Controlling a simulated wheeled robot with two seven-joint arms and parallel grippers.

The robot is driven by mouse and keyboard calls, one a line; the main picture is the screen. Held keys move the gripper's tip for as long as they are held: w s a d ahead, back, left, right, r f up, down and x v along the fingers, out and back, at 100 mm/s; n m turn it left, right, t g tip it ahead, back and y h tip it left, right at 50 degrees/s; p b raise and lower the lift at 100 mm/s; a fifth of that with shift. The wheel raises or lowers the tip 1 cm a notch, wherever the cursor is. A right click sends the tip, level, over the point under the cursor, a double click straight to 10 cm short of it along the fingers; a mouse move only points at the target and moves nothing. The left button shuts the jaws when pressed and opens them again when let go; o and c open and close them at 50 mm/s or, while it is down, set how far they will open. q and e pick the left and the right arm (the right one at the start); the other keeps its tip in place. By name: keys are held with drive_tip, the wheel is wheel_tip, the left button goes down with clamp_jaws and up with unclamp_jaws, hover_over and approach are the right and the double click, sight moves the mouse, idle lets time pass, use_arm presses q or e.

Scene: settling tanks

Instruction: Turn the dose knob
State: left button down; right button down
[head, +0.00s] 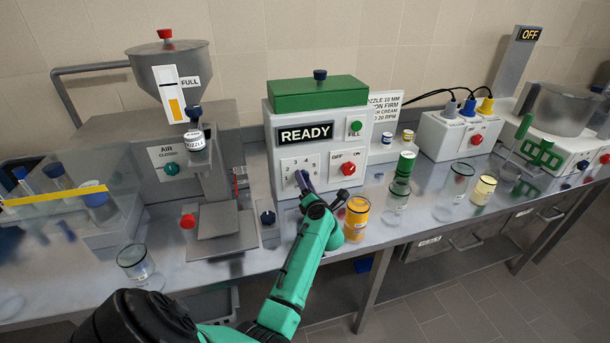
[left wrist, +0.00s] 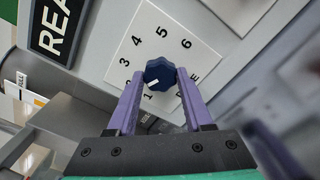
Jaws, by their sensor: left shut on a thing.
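The dose knob (left wrist: 159,72) is dark blue and lobed, with a white mark on its lower left side, toward the 1 and 2 in the left wrist view. It sits on a white dial plate (left wrist: 130,57) numbered around the knob; the plate also shows in the head view (head: 292,166) on the front of the READY machine (head: 280,110). My left gripper (head: 303,181) reaches the dial. In the left wrist view its two purple fingers (left wrist: 159,77) are shut on the knob from both sides. In the head view the gripper mostly hides the knob. My right gripper is not in view.
A red OFF/ON knob (head: 348,168) and a green FILL button (head: 355,127) are on the same machine. An orange-filled beaker (head: 356,218) stands close right of my left forearm. A grey hopper machine (head: 168,75) stands left. An empty glass (head: 135,263) stands at the bench's front left.

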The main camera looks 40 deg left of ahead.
use_arm(q)
drive_tip(key=shift+m+p, duration=0.3)
drive_tip(key=shift+m, duration=0.1)
drive_tip(key=shift+c, duration=1.5)
unclamp_jaws()
drive_tip(key=shift+a, duration=0.1)
